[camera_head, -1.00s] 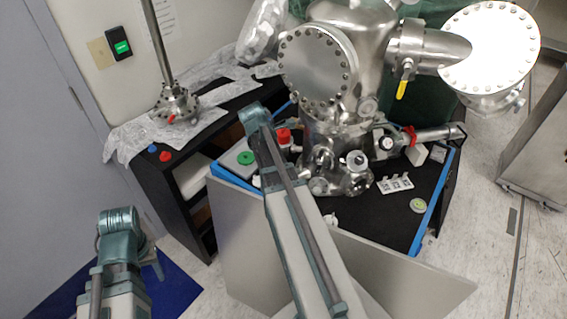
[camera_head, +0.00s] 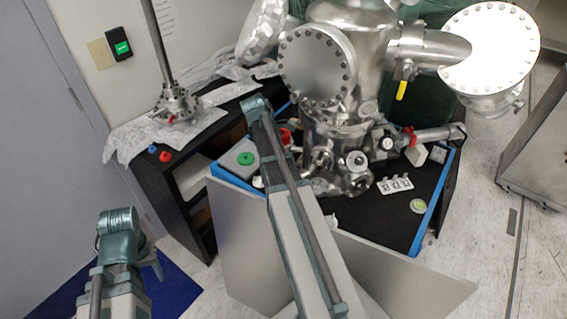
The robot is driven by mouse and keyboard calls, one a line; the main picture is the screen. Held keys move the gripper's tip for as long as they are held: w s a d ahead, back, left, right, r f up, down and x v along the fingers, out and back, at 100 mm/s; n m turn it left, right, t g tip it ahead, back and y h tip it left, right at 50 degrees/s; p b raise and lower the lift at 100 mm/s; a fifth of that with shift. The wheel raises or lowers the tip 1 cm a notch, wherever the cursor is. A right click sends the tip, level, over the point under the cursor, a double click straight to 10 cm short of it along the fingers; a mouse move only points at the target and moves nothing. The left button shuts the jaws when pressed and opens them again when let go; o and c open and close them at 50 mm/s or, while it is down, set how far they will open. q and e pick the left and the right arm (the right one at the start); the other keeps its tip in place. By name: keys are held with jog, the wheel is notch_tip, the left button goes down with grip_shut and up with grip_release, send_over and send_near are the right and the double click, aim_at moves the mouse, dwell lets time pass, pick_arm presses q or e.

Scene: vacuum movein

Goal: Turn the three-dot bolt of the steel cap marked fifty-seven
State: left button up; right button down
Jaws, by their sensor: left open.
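A round steel cap ringed with bolts (camera_head: 318,68) faces me on the steel chamber (camera_head: 372,42). A second bolted steel cap (camera_head: 490,48) is at the upper right. No number or dots can be read on either, so I cannot tell which is marked fifty-seven. My left arm is at the lower left; its gripper (camera_head: 154,262) shows only in small part beside the arm, open, far from both caps. My right arm rises from the bottom middle, its upper joint below and left of the first cap. Its gripper is hidden.
A black bench with blue edges (camera_head: 432,215) carries the chamber, a white slotted piece (camera_head: 395,184) and a green-topped disc (camera_head: 418,206). A black shelf (camera_head: 165,195) stands left, with blue and red knobs on top. A grey panel (camera_head: 400,270) stands in front.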

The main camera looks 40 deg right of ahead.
dwell(0.3)
jog(key=c, duration=0.8)
grip_release()
jog(key=shift+c, duration=0.2)
jog(key=p+v, duration=0.7)
jog(key=shift+w+r, duration=0.15)
jog(key=shift+r, duration=0.1)
jog(key=shift+f, duration=0.1)
